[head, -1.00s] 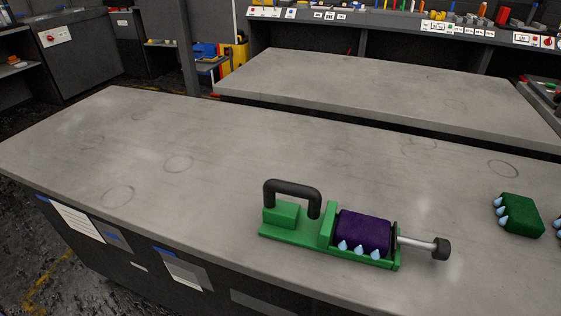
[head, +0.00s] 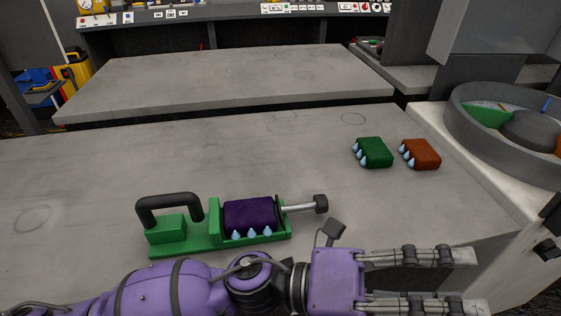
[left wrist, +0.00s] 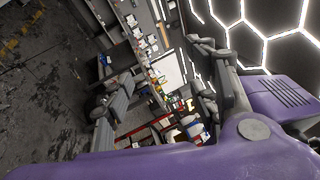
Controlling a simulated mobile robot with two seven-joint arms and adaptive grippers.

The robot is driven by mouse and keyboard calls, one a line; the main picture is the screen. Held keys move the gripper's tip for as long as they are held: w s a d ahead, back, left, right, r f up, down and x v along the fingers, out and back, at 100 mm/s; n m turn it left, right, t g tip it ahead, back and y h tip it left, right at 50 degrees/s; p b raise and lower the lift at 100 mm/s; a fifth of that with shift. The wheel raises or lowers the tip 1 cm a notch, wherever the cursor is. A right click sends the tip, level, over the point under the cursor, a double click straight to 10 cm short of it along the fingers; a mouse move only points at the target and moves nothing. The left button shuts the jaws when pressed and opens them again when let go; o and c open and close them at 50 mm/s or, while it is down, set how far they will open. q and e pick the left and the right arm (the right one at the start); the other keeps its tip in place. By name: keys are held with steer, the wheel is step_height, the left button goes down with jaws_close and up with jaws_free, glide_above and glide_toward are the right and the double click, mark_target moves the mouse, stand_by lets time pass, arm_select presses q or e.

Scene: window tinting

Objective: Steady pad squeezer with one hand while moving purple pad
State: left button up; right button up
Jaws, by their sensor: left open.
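The green pad squeezer (head: 205,240) lies on the near grey table in the head view. It has a black handle (head: 170,199) at its left and a rod with a dark knob at its right. The purple pad (head: 249,213) sits in the squeezer, with light blue drops along its front. My left gripper (head: 470,281) is in front of the squeezer and to its right, near the bottom of the head view. Its fingers point right, apart and empty. The left wrist view shows neither squeezer nor pad. My right gripper does not show.
A green pad (head: 375,152) and an orange pad (head: 421,154), both with drops, lie on the table to the right. A round grey bin (head: 480,118) stands at the far right. Another bare table (head: 230,82) is behind. The table's left part is clear.

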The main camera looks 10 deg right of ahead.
arm_select(q)
steer(key=w+a+r+m+t+y, duration=0.15)
steer(key=w+a+m+t, duration=0.3)
steer(key=w, duration=0.95)
steer(key=w+a+r+m+t+y, duration=0.1)
steer(key=w+a+m+t+y, duration=0.3)
steer(key=w, duration=0.9)
steer(key=w+a+r+m+t+y, duration=0.1)
steer(key=w+a+r+t+y, duration=0.15)
steer(key=w+a+r, duration=0.65)
steer(key=w+a+r+m+t+y, duration=0.15)
steer(key=w+a+r+t, duration=0.25)
steer(key=w+a, duration=0.55)
steer(key=g+y, duration=0.8)
steer(key=y, duration=0.2)
glide_above(162, 222)
step_height(162, 222, down, 14)
steer(key=shift+w+d+r, duration=0.1)
steer(key=shift+r, duration=0.05)
steer(key=shift+f, duration=0.25)
step_height(162, 222, down, 12)
steer(key=shift+r, duration=0.25)
